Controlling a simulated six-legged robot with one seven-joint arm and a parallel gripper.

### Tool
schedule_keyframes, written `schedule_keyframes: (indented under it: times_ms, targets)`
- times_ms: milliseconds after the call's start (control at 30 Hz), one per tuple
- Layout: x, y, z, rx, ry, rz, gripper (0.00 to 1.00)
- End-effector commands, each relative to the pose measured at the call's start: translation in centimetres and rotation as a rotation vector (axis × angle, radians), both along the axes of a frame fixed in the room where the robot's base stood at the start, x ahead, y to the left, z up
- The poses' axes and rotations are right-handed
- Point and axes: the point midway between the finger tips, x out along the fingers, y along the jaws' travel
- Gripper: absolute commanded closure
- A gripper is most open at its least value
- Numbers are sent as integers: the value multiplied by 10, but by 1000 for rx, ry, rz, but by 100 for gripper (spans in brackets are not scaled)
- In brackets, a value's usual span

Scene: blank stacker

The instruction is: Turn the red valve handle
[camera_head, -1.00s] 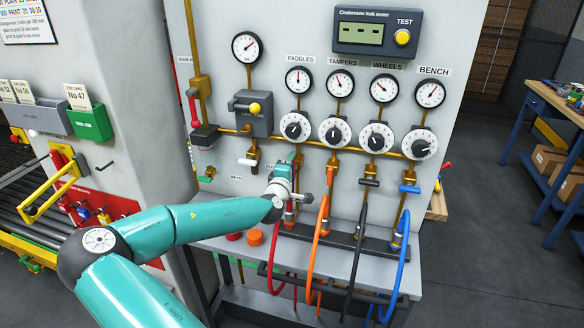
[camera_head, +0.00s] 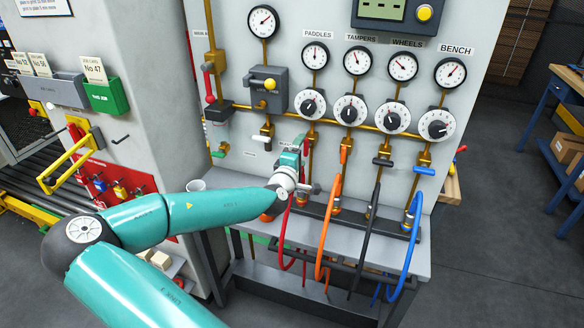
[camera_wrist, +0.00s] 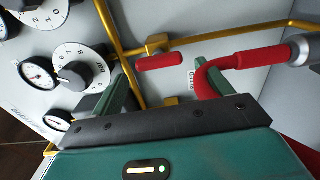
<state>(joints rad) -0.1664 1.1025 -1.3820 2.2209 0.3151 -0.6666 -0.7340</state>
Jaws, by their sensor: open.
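The red valve handle (camera_wrist: 160,62) is a short red bar on the brass pipework in the wrist view. It lies across the view, beyond and between the two green fingers of my gripper (camera_wrist: 165,80). The fingers are apart and I see nothing held between them; contact with the bar cannot be told. In the head view my gripper (camera_head: 297,153) is at the panel below the PADDLES dial (camera_head: 312,104), and it hides the handle there. A separate upright red lever (camera_head: 209,85) is on the pipe at the panel's left.
A red hose (camera_wrist: 225,75) curves close by the right finger. Orange (camera_head: 345,143), black (camera_head: 382,162) and blue (camera_head: 424,170) handles stand to the right, with hoses hanging over the grey shelf (camera_head: 330,238).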

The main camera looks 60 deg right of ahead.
Motion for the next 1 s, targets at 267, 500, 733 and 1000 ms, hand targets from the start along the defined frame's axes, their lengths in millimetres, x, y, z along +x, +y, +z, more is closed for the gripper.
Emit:
schedule_keyframes:
  times_ms: [267, 500, 733, 1000]
  targets:
    - [-8, 55, 0, 1, 1, 2, 22]
    - [-12, 78, 0, 0, 0, 0, 22]
    - [-13, 81, 0, 0, 0, -1, 22]
    - [-13, 80, 0, 0, 0, -1, 22]
